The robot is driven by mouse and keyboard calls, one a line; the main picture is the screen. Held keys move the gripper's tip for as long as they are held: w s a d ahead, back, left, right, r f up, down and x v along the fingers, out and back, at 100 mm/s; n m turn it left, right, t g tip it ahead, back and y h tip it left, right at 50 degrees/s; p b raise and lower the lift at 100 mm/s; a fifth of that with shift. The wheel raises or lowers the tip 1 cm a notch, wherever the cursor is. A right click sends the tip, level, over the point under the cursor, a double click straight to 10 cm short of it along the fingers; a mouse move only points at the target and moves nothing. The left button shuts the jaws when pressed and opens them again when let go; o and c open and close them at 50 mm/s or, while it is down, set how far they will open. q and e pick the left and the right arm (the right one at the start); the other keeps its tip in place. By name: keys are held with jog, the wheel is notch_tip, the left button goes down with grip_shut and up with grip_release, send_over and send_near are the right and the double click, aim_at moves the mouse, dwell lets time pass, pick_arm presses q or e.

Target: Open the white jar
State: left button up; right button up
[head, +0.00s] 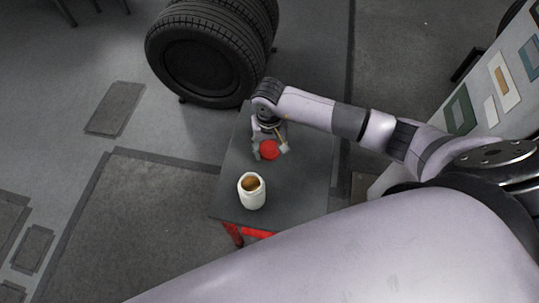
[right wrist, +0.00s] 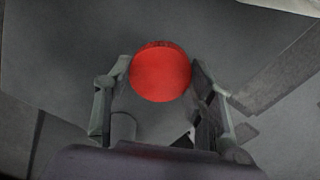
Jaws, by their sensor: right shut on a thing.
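The white jar (head: 252,193) stands upright on the grey table top, its mouth open and something orange-brown showing inside. The round red lid (head: 269,150) is off the jar, beyond it on the table side farther from me. My right gripper (head: 270,148) is shut on the red lid. In the right wrist view the red lid (right wrist: 160,72) sits between the two fingertips (right wrist: 160,78), and a bit of a white thing shows at the top right. I cannot tell whether the lid touches the table. My left gripper is not in view.
The small dark grey table (head: 310,190) has red parts below its front edge. Black tyres (head: 205,55) stand on the floor behind it to the left. A white board with coloured panels (head: 500,85) is at the right. The table's right side is bare.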

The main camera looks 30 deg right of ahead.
aim_at(269, 149)
notch_tip(269, 149, down, 4)
jog(key=shift+f+b, duration=0.1)
jog(key=shift+b, duration=1.15)
jog(key=shift+f, duration=0.1)
jog(key=o, duration=1.3)
